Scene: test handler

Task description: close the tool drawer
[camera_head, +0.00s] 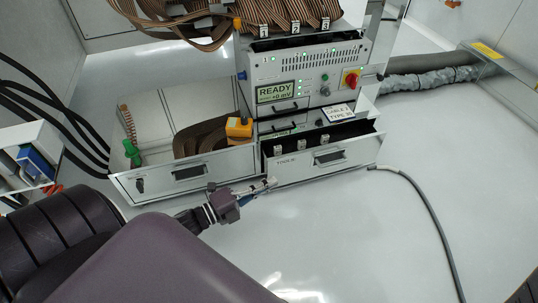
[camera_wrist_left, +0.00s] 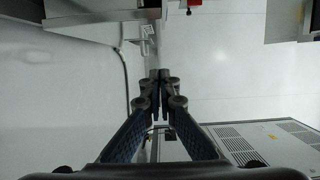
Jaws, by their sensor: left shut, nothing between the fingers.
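The tool drawer (camera_head: 355,154), labelled "TOOLS", is pulled out below the test handler in the head view. Its front is grey with a dark handle, and its dark inside shows behind several metal clips. My left gripper (camera_head: 270,184) is shut and empty in front of the lower left corner of the drawer front. I cannot tell whether the fingertips touch it. In the left wrist view the closed fingers (camera_wrist_left: 159,78) point away from the camera, with nothing between them. My right gripper is not in view.
A second open drawer (camera_head: 160,183) with brown ribbon cable, a green item and an orange item stands to the left. The handler panel (camera_head: 310,75) reads READY. The floor in front is mostly clear.

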